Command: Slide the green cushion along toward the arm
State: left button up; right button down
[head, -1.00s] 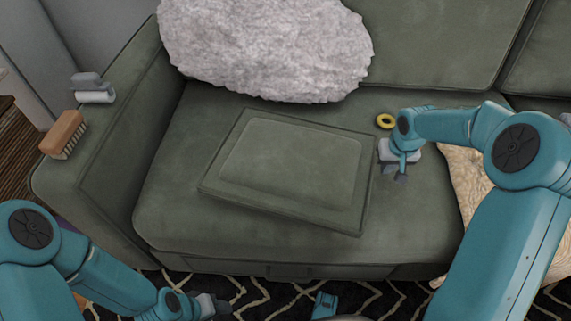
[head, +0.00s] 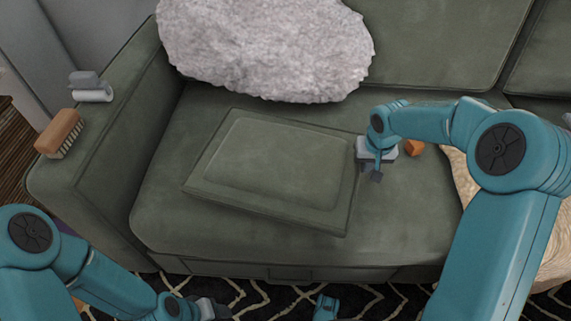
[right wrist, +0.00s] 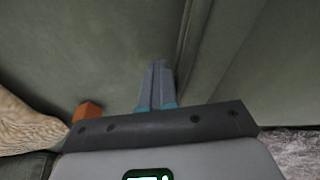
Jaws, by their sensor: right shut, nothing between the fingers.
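The green cushion (head: 270,170) lies flat and slightly turned on the green sofa seat, with bare seat between it and the sofa arm (head: 125,120) at the left. In the right wrist view the closed fingers (right wrist: 158,85) lie next to the edge of the cushion (right wrist: 245,65); exact contact is hard to tell. My left gripper (head: 215,308) is low at the front of the sofa, away from the cushion; its jaws are too small to read.
A fluffy pale pillow (head: 265,50) leans on the backrest behind the cushion. A brush (head: 58,133) and a lint roller (head: 91,88) lie on the sofa arm. An orange block (head: 414,148) and a beige throw (head: 470,210) are right of my right gripper.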

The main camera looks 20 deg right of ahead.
aim_at(352, 163)
jog(key=shift+w+a+b, duration=0.15)
jog(key=shift+w+a, duration=0.05)
jog(key=shift+a, duration=0.45)
jog(key=shift+w+a+b, duration=0.15)
jog(key=shift+w+a, duration=0.1)
jog(key=shift+a, duration=0.4)
jog(key=shift+w+a+b, duration=0.15)
jog(key=shift+w+a, duration=0.05)
jog(key=shift+a, duration=0.45)
jog(key=shift+w+a+b, duration=0.1)
jog(key=shift+w+a, duration=0.2)
jog(key=shift+a, duration=0.55)
jog(key=shift+w+a+b, duration=0.1)
jog(key=shift+w+a, duration=0.2)
jog(key=shift+a, duration=0.6)
jog(key=shift+w+a+b, duration=0.1)
jog(key=shift+w+a, duration=0.2)
jog(key=shift+a, duration=0.55)
jog(key=shift+w+a, duration=0.45)
jog(key=shift+a, duration=0.95)
jog(key=shift+w+a, duration=0.5)
jog(key=shift+a, duration=0.85)
jog(key=shift+w+a, duration=0.45)
jog(key=shift+a, duration=0.95)
jog(key=shift+d, duration=0.1)
